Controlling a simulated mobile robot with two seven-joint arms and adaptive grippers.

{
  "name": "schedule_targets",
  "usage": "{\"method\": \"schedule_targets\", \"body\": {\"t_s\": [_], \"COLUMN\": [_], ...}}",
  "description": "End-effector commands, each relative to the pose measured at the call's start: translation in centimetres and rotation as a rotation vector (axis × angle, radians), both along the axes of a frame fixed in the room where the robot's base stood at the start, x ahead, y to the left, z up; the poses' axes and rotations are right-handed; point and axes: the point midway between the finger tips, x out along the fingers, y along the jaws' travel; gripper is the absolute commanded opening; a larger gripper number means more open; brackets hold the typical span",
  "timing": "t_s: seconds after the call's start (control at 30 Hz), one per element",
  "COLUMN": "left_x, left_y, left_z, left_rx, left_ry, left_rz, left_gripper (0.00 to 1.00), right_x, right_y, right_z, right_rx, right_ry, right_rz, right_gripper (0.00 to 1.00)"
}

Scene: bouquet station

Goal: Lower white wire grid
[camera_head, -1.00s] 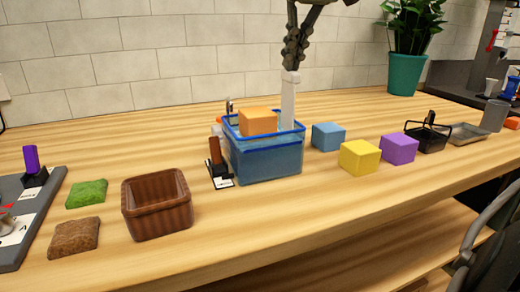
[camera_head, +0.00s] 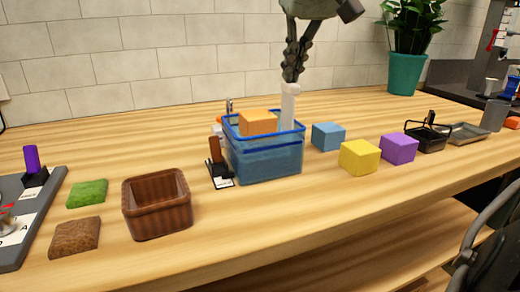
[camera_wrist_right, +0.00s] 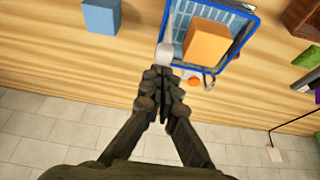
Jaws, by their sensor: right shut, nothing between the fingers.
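The white wire grid (camera_wrist_right: 229,12) shows partly as thin pale lines inside the blue-rimmed tub (camera_head: 265,163); most of it is hidden. A white upright post (camera_head: 288,108) stands at the tub's right back side and also shows in the right wrist view (camera_wrist_right: 164,53). An orange block (camera_head: 258,122) sits within the tub, its top above the rim. My right gripper (camera_head: 290,78) is shut and empty, its fingertips pointing down at the top of the white post, seemingly touching it. In the right wrist view the fingertips (camera_wrist_right: 165,73) meet beside the post. My left gripper is not in view.
A blue block (camera_head: 328,136), a yellow block (camera_head: 360,157) and a purple block (camera_head: 398,148) lie right of the tub. A brown basket (camera_head: 157,222) and a labelled stand with an orange-brown handle (camera_head: 215,150) are to its left. The front counter is clear.

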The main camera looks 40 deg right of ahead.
Motion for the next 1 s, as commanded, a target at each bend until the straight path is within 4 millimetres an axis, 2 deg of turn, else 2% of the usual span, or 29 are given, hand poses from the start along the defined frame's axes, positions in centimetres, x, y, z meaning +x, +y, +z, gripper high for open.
{"method": "schedule_targets", "body": {"t_s": [0.6,0.77,1.0], "left_x": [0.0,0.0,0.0], "left_y": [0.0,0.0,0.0], "left_z": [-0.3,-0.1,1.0], "left_rx": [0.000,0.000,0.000], "left_ry": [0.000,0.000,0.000], "left_rz": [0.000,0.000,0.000], "left_gripper": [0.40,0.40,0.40], "right_x": [0.0,0.0,0.0], "right_y": [0.0,0.0,0.0], "right_z": [-2.0,-1.6,0.2], "right_rx": [0.000,0.000,0.001], "right_ry": [0.002,0.001,0.000], "right_rz": [0.001,0.000,0.000], "right_gripper": [0.00,0.00,0.00]}}
